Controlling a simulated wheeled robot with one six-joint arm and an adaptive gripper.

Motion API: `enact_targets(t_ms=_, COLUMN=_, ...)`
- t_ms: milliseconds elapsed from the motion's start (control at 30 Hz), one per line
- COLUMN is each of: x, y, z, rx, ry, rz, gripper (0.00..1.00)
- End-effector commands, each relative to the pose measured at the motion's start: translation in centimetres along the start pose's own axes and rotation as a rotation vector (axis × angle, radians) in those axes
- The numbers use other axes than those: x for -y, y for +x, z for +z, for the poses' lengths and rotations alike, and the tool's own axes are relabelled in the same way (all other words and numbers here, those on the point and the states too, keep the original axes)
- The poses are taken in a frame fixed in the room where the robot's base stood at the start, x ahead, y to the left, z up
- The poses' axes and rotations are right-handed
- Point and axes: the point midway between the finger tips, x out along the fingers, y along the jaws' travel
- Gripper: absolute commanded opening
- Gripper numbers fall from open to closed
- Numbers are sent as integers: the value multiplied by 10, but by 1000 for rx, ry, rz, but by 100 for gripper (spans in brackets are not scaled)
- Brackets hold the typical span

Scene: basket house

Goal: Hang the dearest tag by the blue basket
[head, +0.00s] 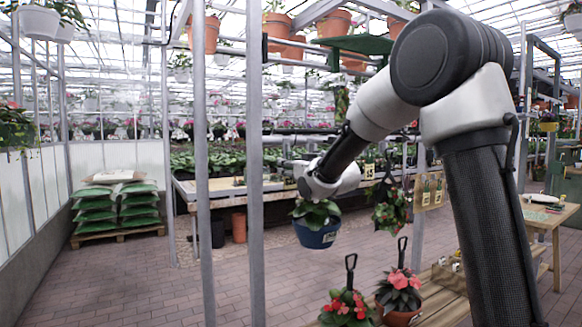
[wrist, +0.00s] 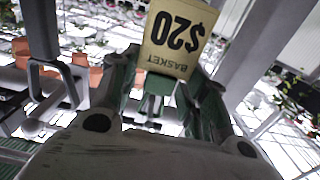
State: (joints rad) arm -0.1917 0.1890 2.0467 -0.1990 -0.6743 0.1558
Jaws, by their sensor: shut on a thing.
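In the wrist view my gripper (wrist: 160,82) is shut on a yellow tag (wrist: 176,42) reading "BASKET $20", upside down in the picture. A green piece shows between the fingers below the tag. In the head view my wrist covers most of the gripper, and the held tag cannot be made out. The blue basket (head: 318,234), with green leaves, hangs just below my wrist. Another small tag (head: 369,171) hangs to its right, above a hanging basket with red flowers (head: 389,212). A pale board (head: 429,192) farther right bears small tags; their prices are too small to read.
Two potted plants (head: 401,293) with black hooks stand on a low wooden bench (head: 447,307). Grey posts (head: 256,190) rise left of my gripper. A plant table (head: 215,190) stands behind. The brick floor (head: 150,285) at left is clear.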

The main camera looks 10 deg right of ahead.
Motion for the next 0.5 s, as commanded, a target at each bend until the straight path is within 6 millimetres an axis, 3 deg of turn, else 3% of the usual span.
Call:
enact_targets(t_ms=267, x=0, y=0, z=0, rx=0, ry=0, rz=0, gripper=31)
enact_targets(t_ms=300, x=0, y=0, z=0, rx=0, ry=0, rz=0, gripper=52)
enact_targets(t_ms=400, x=0, y=0, z=0, rx=0, ry=0, rz=0, gripper=70)
enact_targets(t_ms=500, x=0, y=0, z=0, rx=0, ry=0, rz=0, gripper=70)
